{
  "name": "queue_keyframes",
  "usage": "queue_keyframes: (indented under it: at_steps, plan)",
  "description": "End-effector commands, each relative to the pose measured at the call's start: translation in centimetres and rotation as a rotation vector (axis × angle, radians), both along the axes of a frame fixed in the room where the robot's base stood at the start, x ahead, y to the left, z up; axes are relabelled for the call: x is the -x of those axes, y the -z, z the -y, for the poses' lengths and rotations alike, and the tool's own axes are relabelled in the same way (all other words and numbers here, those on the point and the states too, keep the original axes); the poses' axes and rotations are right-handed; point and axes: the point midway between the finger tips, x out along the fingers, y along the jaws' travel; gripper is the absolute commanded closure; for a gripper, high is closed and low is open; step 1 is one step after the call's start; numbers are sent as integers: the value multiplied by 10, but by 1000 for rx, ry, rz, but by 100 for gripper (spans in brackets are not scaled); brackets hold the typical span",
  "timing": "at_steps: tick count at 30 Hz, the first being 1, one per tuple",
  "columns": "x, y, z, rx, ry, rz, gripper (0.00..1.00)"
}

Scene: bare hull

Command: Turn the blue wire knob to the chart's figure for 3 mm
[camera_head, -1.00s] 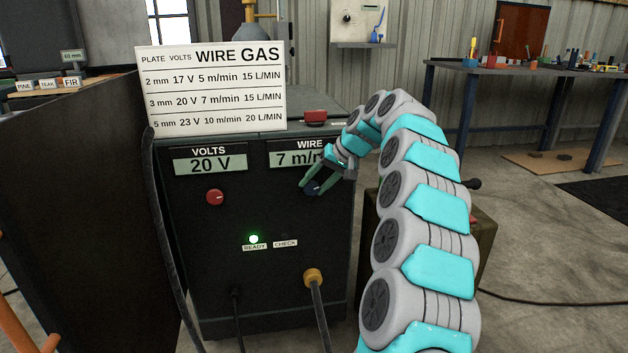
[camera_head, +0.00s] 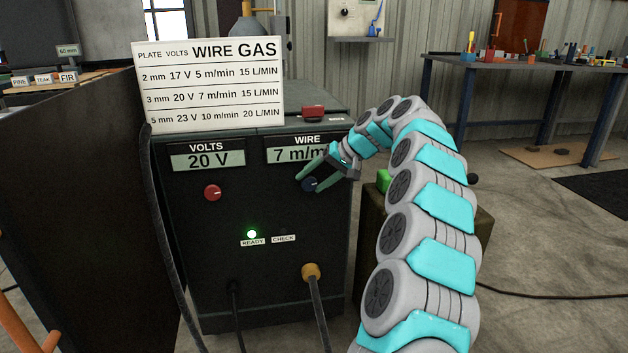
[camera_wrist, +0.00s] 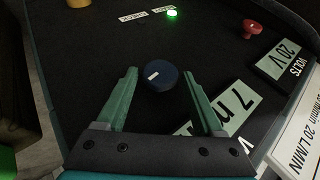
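The blue wire knob (camera_head: 309,185) is on the welder's dark front, under the WIRE display (camera_head: 294,154), which reads 7 m/min, its end partly covered by my gripper. The chart (camera_head: 209,86) on top gives 3 mm as 20 V, 7 m/min, 15 L/MIN. My gripper (camera_head: 310,184) is open at the knob. In the wrist view the knob (camera_wrist: 160,77), with a white mark, lies between and slightly beyond the spread green fingertips (camera_wrist: 160,73), with a gap on both sides.
The red volts knob (camera_head: 212,193) sits left under the VOLTS display (camera_head: 208,160), reading 20 V. The green READY lamp (camera_head: 252,234) is lit. A brass-coloured cable connector (camera_head: 311,271) is below. A dark panel (camera_head: 80,210) stands left. A workbench (camera_head: 530,66) is at the back right.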

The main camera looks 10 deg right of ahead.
Motion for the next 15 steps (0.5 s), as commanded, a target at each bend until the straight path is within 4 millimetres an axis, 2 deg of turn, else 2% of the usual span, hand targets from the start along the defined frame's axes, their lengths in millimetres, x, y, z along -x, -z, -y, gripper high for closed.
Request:
queue_keyframes:
  at_steps: [1, 3, 15]
  plan:
    - [0, 0, 0, 0, 0, 0, 24]
    - [0, 0, 0, 0, 0, 0, 16]
    - [2, -4, 4, 1, 2, 1, 16]
